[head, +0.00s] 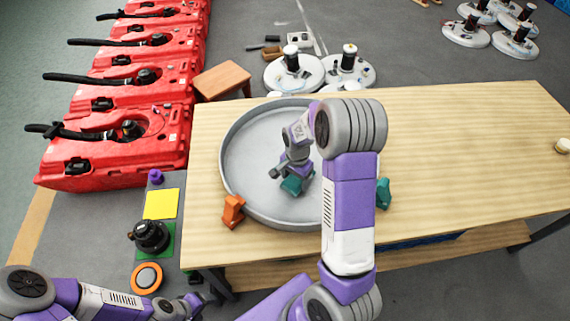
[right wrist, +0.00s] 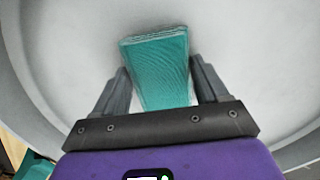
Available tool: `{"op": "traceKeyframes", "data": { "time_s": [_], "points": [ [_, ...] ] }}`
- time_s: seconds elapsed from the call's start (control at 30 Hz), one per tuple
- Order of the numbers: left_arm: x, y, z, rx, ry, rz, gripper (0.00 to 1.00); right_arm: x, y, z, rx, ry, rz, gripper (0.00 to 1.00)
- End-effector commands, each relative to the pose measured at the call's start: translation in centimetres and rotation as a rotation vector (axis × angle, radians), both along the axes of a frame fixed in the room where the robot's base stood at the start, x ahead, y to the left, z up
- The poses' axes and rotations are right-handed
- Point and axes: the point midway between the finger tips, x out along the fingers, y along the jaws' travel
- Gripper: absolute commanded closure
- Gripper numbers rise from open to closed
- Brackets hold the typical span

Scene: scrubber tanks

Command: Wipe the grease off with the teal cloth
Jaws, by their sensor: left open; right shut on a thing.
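The teal cloth (head: 292,186) is a folded block between the fingers of my right gripper (head: 288,180). In the right wrist view the cloth (right wrist: 160,65) sticks out past the fingertips over the pale floor of the round grey tray (head: 240,150). My right gripper is shut on it, low inside the tray; I cannot tell whether the cloth touches the floor. My arm hides the tray's right part. No clear grease patch shows on the visible floor. My left gripper (head: 192,304) is open and empty at the lower left, off the table.
The tray stands on a wooden table (head: 460,150), whose right side is mostly clear. An orange object (head: 233,211) stands by the tray's front left rim. Another teal object (head: 383,193) is right of the tray. Red tanks (head: 120,140) line the left; scrubber discs (head: 295,72) lie behind.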

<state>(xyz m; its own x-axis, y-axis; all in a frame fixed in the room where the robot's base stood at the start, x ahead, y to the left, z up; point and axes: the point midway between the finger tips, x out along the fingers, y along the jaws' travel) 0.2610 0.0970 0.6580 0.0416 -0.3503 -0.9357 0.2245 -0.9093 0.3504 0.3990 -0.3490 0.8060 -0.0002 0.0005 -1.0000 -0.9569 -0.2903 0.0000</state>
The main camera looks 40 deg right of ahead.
Motion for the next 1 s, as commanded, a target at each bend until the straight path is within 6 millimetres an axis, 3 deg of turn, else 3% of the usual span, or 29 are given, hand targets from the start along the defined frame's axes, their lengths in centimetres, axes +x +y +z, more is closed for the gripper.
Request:
{"op": "traceKeyframes", "data": {
  "time_s": [0.27,0.33,0.4,1.0],
  "points": [
    [0.0,0.0,0.4,0.000,0.000,0.000,0.34,0.1,1.8,0.0,0.001,0.001,-0.003,0.55],
    [0.0,0.0,1.3,0.000,0.000,0.000,0.34,0.1,1.7,0.7,0.000,0.002,-0.006,0.55],
    [0.0,0.0,1.9,0.000,0.000,0.000,0.34,0.2,1.7,2.8,0.000,-0.005,-0.005,0.55],
    [0.0,0.0,6.5,0.000,0.000,0.000,0.34,0.3,1.8,7.8,-0.001,-0.001,-0.003,0.55]
  ]
}}
